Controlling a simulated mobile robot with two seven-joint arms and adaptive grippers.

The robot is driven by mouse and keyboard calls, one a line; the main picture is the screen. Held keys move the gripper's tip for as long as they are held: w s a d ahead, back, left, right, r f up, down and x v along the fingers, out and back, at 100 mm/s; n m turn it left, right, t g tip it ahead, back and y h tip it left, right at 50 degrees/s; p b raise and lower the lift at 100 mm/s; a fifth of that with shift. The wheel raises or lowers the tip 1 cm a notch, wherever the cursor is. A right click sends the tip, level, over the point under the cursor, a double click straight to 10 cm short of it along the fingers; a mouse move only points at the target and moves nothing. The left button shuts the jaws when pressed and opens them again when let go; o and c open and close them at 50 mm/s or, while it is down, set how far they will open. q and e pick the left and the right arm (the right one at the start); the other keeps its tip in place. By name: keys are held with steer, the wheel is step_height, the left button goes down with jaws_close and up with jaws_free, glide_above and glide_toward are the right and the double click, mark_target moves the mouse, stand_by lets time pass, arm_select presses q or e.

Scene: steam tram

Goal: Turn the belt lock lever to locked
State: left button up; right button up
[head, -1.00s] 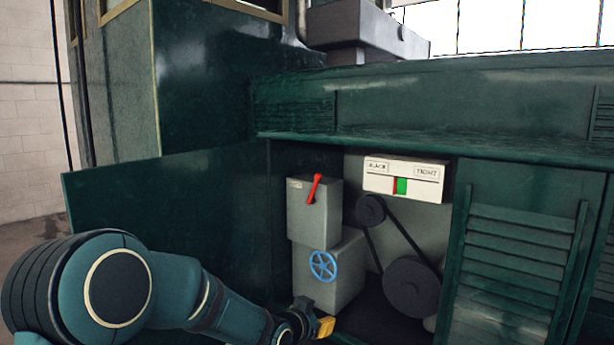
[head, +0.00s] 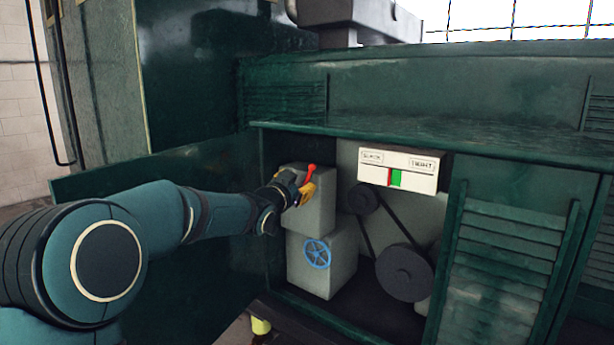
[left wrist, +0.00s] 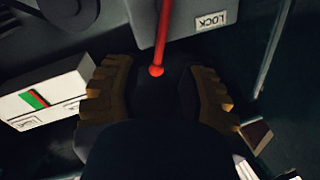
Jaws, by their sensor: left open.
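The red belt lock lever (head: 308,175) is on a grey box (head: 318,215) inside the open green bay. It leans slightly right, ball end up. My left gripper (head: 303,192) is at the front of this box, beside the lever, and partly hides it. In the left wrist view the lever (left wrist: 162,35) reaches in from the top, and its ball end lies between the two spread yellow fingers of the gripper (left wrist: 157,92). I see no finger closed on it. A white LOCK label (left wrist: 211,20) is right of the lever there. My right gripper is not in view.
A blue handwheel (head: 317,253) is on the lower grey box. A white slack/tight indicator (head: 400,170) hangs to the right, above the belt and a dark pulley (head: 404,272). A louvred green door (head: 508,265) bounds the right, a green panel (head: 120,172) the left.

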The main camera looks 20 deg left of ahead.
mark_target(308, 177)
arm_select(q)
steer(key=shift+w+d+p, duration=0.2)
steer(key=shift+w+p, duration=0.1)
steer(key=shift+w, duration=1.15)
steer(key=shift+w+d+p, duration=0.2)
steer(key=shift+w+p, duration=0.05)
steer(key=shift+w, duration=1.2)
steer(key=c, duration=0.7)
jaws_close()
steer(key=shift+s, duration=0.1)
